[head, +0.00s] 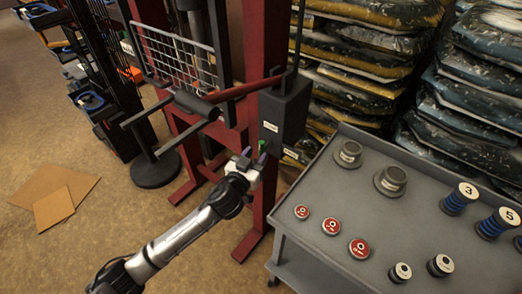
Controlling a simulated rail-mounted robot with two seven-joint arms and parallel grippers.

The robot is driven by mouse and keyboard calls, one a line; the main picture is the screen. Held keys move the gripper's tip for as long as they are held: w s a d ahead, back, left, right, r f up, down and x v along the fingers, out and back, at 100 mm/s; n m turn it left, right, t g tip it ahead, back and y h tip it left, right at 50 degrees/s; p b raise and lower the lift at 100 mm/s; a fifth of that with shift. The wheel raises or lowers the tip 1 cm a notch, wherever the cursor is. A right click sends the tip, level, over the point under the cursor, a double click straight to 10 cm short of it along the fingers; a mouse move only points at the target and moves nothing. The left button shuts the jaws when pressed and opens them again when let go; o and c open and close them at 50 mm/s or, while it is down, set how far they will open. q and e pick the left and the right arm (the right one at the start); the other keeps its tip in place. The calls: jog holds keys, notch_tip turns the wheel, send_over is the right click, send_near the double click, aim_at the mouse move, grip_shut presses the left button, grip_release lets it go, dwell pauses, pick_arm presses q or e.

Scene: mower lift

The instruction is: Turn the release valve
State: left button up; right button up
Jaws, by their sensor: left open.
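A dark grey pump box (286,112) with a white label is fixed to the red lift post. A small green part (263,145) sits at its lower left; I cannot tell for sure whether it is the release valve. A short fitting with a pale label (292,153) sticks out below the box. My left gripper (254,156) is open just below the green part, with its fingertips pointing up towards it. From this angle I cannot tell whether they touch it. My right gripper is not in view.
A grey cart (420,215) on the right carries red discs (331,226), grey knobs (391,180) and numbered blue spools (460,198). Stacked bags (370,50) stand behind. A round black base (156,168) and flat cardboard (54,207) are left on the floor.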

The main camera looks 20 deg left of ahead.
aim_at(260, 151)
pick_arm(q)
jog(key=w, duration=0.3)
jog(key=shift+w+d+b, duration=0.15)
jog(key=shift+d+b, duration=0.15)
jog(key=shift+w, duration=0.2)
grip_shut()
